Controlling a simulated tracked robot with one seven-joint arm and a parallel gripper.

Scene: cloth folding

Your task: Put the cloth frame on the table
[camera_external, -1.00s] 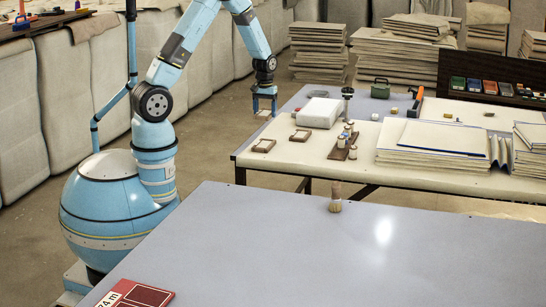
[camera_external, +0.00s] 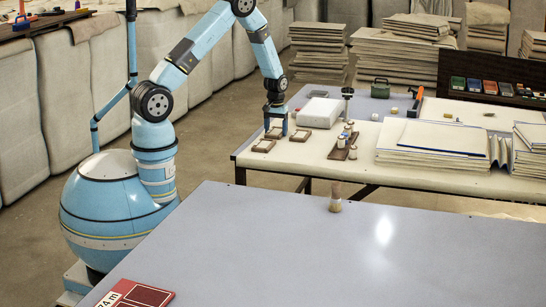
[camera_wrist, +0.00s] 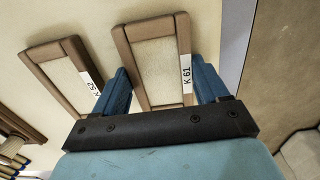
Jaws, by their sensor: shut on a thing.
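My gripper (camera_external: 275,114) is shut on a small wooden cloth frame (camera_external: 275,133) at the left end of the far table (camera_external: 410,186). In the wrist view this frame (camera_wrist: 157,62) has a pale cloth panel and a label reading K 61. My blue fingers (camera_wrist: 164,92) stand at its two sides. The frame is at or just above the tabletop; I cannot tell whether it touches. Another frame labelled K 52 (camera_wrist: 66,72) lies beside it, apart.
A rack of small bottles (camera_external: 343,151), a white block (camera_external: 321,112) and a cloth stack (camera_external: 433,151) stand to the right. The near grey table (camera_external: 300,250) is mostly clear.

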